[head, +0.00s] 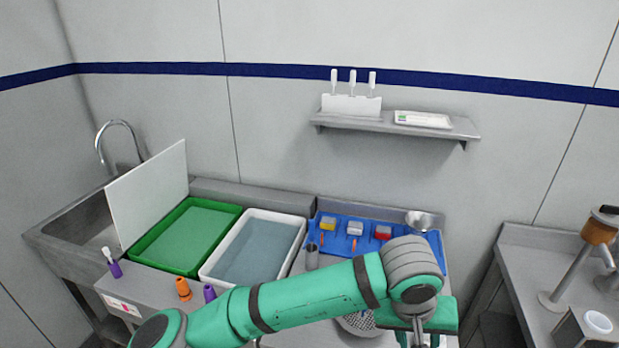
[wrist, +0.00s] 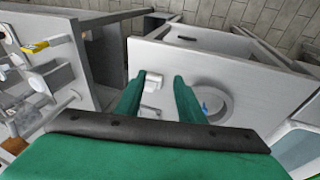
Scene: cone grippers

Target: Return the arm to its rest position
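My green arm (head: 300,300) reaches across the lower part of the head view, in front of the worktop, and bends down at a grey wrist joint. My gripper shows at the end of the arm in the head view, with its tips cut off by the bottom edge. In the wrist view my gripper (wrist: 159,78) has two green fingers standing apart, with nothing held between them. Pale surfaces and small white items show beyond the fingers. The arm hides part of the worktop and of a perforated metal item.
A green tray (head: 166,267), a white tray of water (head: 208,272) and a blue mat (head: 345,225) with small blocks lie behind the arm. Orange and purple cones (head: 183,289) stand at the front. A sink (head: 80,241) is left; a side table (head: 520,262) is right.

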